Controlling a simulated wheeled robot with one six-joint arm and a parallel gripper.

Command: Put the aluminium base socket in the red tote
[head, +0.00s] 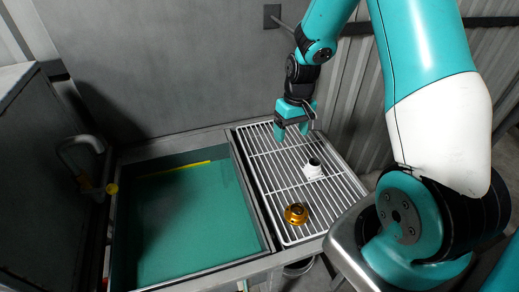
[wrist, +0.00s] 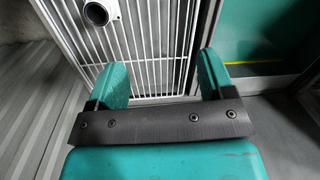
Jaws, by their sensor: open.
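A small pale part with a dark round opening, which looks like the aluminium base socket (head: 313,171), sits on the white wire rack (head: 268,165), right of its middle. It also shows at the top left of the wrist view (wrist: 98,12), partly cut off by the frame edge. My gripper (head: 292,131) is open and empty above the far end of the rack, apart from the socket. Its two teal fingers (wrist: 162,78) are spread over the rack's far edge in the wrist view. No red tote is in view.
A gold-orange round part (head: 296,213) lies on the rack's near end. A wide basin (head: 190,225) with a teal floor and a yellow strip (head: 180,168) is left of the rack. A grey panel (head: 190,60) rises behind. Much of the rack is clear.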

